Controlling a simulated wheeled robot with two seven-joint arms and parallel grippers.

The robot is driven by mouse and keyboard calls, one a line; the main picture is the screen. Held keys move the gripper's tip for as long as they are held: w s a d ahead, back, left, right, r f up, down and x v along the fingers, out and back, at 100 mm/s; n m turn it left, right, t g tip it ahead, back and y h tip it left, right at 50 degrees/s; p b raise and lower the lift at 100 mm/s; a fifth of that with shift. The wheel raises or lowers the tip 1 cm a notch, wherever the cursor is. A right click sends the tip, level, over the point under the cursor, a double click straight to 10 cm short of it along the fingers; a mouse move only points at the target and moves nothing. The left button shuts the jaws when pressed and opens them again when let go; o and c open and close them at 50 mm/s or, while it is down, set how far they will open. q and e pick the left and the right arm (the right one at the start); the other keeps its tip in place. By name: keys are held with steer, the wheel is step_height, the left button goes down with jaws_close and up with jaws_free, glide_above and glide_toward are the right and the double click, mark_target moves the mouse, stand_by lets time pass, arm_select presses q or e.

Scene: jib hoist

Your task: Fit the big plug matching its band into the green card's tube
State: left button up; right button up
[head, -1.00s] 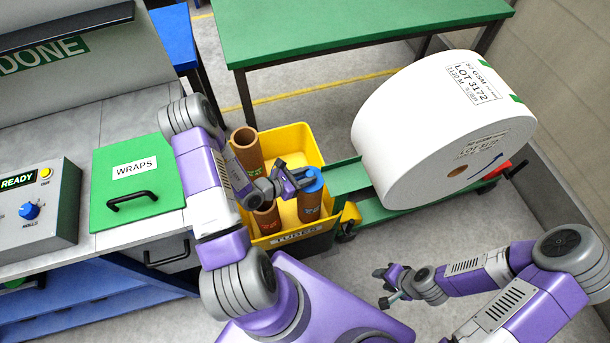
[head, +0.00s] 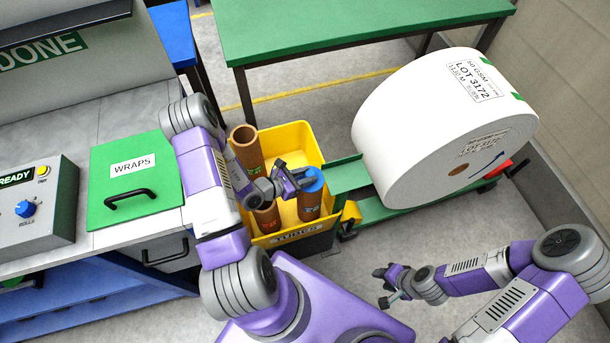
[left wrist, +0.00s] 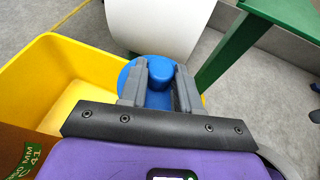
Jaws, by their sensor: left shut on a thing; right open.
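My left gripper (head: 298,179) is shut on the knob of a big blue plug (head: 313,181). In the left wrist view, the plug (left wrist: 158,98) shows as a wide blue disc with its knob between the fingers. The plug is at the top of the front right brown tube (head: 309,207); how deep it sits cannot be told. That tube's small card is too blurred to read. The back left tube (head: 246,147) bears a green card, and the front left tube (head: 267,218) a reddish mark. My right gripper (head: 382,288) is open and empty above the floor.
The tubes stand in a yellow bin (head: 286,133). A large white paper roll (head: 420,130) rests on a green cradle (head: 372,211) to the right. A green table (head: 340,28) is behind; a bench with a green WRAPS lid (head: 135,190) is left.

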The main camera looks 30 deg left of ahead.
arm_select(q)
steer(key=o, duration=1.1)
steer(key=shift+s, duration=0.1)
steer(key=p+v, duration=0.1)
steer(key=v, duration=0.6)
steer(key=shift+s+a+r+p, duration=0.1)
steer(key=shift+a+p, duration=0.05)
steer(key=shift+p, duration=0.15)
